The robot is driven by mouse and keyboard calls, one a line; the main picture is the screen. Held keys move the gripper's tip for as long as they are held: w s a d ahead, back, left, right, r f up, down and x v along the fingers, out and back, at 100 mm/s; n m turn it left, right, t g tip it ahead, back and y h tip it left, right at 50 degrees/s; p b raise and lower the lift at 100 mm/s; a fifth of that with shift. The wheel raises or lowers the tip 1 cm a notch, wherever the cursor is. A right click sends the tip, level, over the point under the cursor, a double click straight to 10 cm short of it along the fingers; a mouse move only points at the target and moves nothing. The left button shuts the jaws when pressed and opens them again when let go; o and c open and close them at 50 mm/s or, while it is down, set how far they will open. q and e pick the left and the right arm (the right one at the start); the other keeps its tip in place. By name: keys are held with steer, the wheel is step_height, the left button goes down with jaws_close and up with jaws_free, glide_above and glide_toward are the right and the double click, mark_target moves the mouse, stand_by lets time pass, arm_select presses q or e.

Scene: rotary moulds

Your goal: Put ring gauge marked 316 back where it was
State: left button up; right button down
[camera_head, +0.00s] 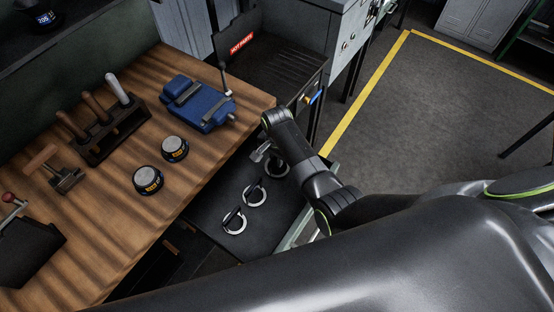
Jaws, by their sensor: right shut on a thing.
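My right gripper (261,153) hangs over the open dark drawer beside the workbench, partly hidden by its own wrist. It is shut on a ring gauge (277,170), the farthest of three silver rings in view. Two other ring gauges, a middle one (254,196) and a near one (234,223), lie in a row in the drawer (207,207). Dark upright parts show at these rings. No marking is readable on any of them, and I cannot tell whether the held ring touches the drawer floor. My left gripper is out of view.
The wooden workbench (95,235) carries two dark round pieces with pale tops (148,180), (174,149), a blue vise (198,103) and a tool rack (109,133). A red sign (242,43) stands behind. Open floor (440,120) lies right of the yellow line.

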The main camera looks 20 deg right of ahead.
steer(key=shift+f, duration=0.7)
steer(key=c, duration=1.5)
jaws_free()
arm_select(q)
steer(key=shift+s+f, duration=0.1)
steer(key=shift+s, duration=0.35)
arm_select(e)
steer(key=shift+r, duration=0.65)
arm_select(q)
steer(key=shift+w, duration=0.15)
arm_select(e)
step_height(320, 180, up, 11)
steer(key=shift+r, duration=0.1)
